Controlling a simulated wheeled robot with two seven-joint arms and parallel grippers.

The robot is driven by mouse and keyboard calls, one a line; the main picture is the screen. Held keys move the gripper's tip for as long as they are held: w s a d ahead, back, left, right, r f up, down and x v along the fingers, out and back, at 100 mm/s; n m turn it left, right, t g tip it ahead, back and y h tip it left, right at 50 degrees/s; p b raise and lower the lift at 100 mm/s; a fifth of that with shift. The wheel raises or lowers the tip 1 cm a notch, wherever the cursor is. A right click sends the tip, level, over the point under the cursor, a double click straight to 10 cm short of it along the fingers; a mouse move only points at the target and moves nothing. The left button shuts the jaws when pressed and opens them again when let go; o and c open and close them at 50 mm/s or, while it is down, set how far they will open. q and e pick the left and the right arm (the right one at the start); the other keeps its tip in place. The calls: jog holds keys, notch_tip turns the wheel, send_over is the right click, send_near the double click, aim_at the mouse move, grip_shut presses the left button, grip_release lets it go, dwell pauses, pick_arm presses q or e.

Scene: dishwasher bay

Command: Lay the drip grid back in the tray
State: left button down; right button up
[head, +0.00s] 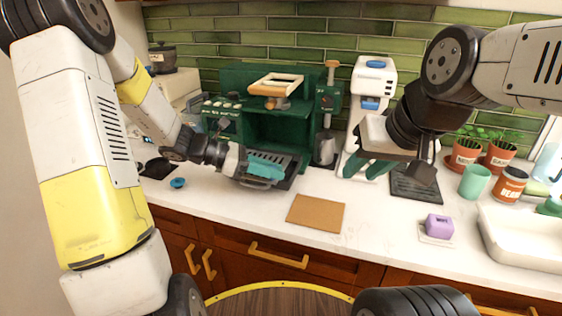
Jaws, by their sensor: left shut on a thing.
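The green coffee machine (281,127) stands against the tiled wall. Its dark tray (284,184) is at the front foot of the machine, partly covered by my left gripper. My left gripper (265,172), with teal fingers, is shut on the grey slotted drip grid (276,157). The grid is at the tray, under the machine's open bay. I cannot tell whether it touches the tray or is a little above it. My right gripper (367,167) hangs in front of the white grinder, its teal fingers apart and seemingly empty.
A white grinder (371,77) and a green tamper stand (328,110) are right of the machine. A cork mat (316,212) lies in front. A blue round thing (178,183) is at left. A purple block (439,225), teal cup (474,182) and sink (515,240) are at right.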

aim_at(284, 161)
pick_arm(q)
jog(key=w+d, duration=0.1)
jog(key=w, duration=0.1)
jog(key=w+d+f, duration=0.1)
jog(key=w, duration=0.5)
jog(key=shift+w+d+f, duration=0.25)
jog(key=shift+d+f, duration=0.1)
jog(key=shift+d, duration=0.05)
jog(key=shift+w+f, duration=0.2)
jog(key=shift+f, duration=1.2)
jog(key=shift+f, duration=0.15)
jog(key=c, duration=1.1)
grip_release()
